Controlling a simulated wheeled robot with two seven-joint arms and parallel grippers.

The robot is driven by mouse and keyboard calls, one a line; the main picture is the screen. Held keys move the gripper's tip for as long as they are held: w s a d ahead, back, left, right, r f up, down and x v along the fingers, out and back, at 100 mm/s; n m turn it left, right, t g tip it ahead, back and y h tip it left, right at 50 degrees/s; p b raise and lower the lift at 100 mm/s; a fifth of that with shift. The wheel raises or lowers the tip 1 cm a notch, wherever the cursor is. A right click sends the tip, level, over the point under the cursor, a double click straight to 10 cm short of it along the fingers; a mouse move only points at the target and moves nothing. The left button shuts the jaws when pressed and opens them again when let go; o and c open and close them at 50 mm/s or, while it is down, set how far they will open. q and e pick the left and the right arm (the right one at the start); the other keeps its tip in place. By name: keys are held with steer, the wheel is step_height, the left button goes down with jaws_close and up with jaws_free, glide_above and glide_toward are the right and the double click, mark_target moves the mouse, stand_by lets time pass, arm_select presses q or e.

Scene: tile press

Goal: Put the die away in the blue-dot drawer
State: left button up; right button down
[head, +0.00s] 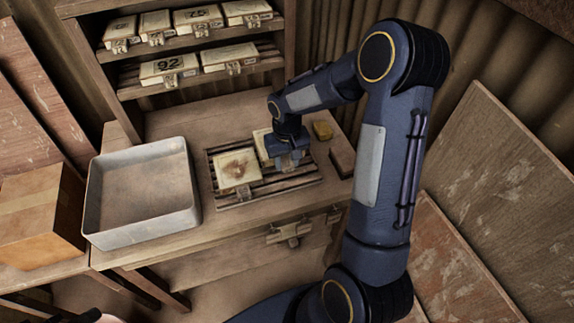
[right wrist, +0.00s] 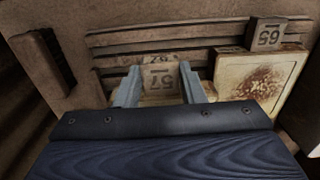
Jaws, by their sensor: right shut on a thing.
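Two pale, square dies lie on the dark slatted rack on the bench. The left die (head: 236,168) has a brown stain and shows in the right wrist view (right wrist: 265,82) with a numbered tab. The other die (head: 262,145) is partly hidden by my right gripper (head: 287,158). In the right wrist view my right gripper (right wrist: 160,85) is shut on this die's numbered tab (right wrist: 162,79). I cannot tell whether the die is lifted off the rack. A drawer front with a metal handle (head: 289,232) is under the bench top; no blue dot is visible. My left gripper is not in view.
A grey metal tray (head: 192,205) stands left of the slatted rack (head: 282,187). Shelves (head: 200,39) with several numbered dies are behind. A cardboard box (head: 40,215) is at left.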

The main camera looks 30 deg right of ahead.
steer(key=shift+w+d+f, duration=0.2)
steer(key=shift+w+f, duration=0.1)
steer(key=shift+f, duration=0.1)
step_height(320, 180, down, 3)
steer(key=shift+f, duration=0.15)
steer(key=c, duration=0.9)
jaws_free()
steer(key=shift+s, duration=0.1)
